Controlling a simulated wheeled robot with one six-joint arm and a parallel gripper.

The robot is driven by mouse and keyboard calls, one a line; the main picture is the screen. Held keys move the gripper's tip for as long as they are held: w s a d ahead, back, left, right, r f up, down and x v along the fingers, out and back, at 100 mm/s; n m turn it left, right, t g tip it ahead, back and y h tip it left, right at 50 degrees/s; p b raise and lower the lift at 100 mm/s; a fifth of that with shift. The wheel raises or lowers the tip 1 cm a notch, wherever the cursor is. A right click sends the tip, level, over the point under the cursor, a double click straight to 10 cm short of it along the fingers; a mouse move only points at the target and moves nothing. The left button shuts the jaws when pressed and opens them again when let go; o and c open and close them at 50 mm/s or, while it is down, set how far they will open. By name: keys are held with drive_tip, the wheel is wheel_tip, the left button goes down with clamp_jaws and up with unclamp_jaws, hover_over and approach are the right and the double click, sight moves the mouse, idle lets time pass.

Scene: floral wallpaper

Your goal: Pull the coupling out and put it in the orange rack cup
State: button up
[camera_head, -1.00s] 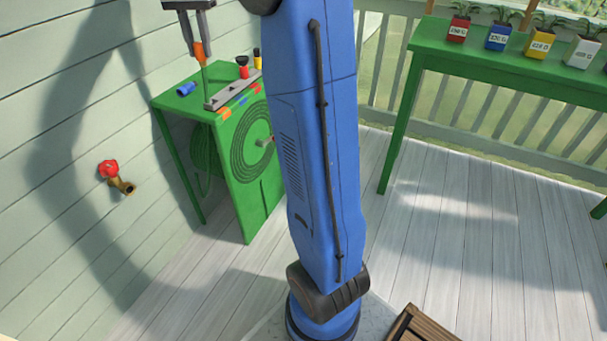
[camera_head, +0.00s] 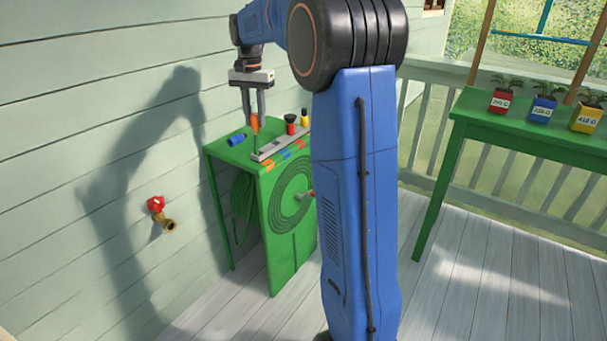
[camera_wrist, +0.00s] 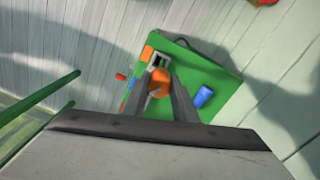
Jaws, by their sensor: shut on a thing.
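My gripper (camera_head: 255,116) is shut on an orange coupling (camera_head: 254,125), upright above the green bench. A thin dark green stem runs down from it to the left end of the grey rack (camera_head: 272,149); whether the stem's foot is in or behind the rack I cannot tell. In the wrist view the orange coupling (camera_wrist: 159,84) sits between my two fingers. The rack's front edge carries orange, blue and red marks; an orange mark (camera_head: 268,168) is at its near left end. The cup openings are too small to make out.
A blue piece (camera_head: 237,139) lies on the green bench (camera_head: 226,150) left of the rack. A red-and-black piece (camera_head: 290,124) and a yellow-and-black piece (camera_head: 304,117) stand behind the rack. A wall tap (camera_head: 160,213) is at left.

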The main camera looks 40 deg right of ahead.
sight(257, 134)
drive_tip(key=shift+f, duration=2.9)
drive_tip(key=shift+f, duration=1.55)
drive_tip(key=o, duration=1.1)
drive_tip(key=shift+o, duration=0.2)
drive_tip(key=shift+r, duration=0.1)
wheel_tip(257, 134, up, 17)
drive_tip(key=shift+r, duration=0.1)
drive_tip(key=shift+s, duration=0.1)
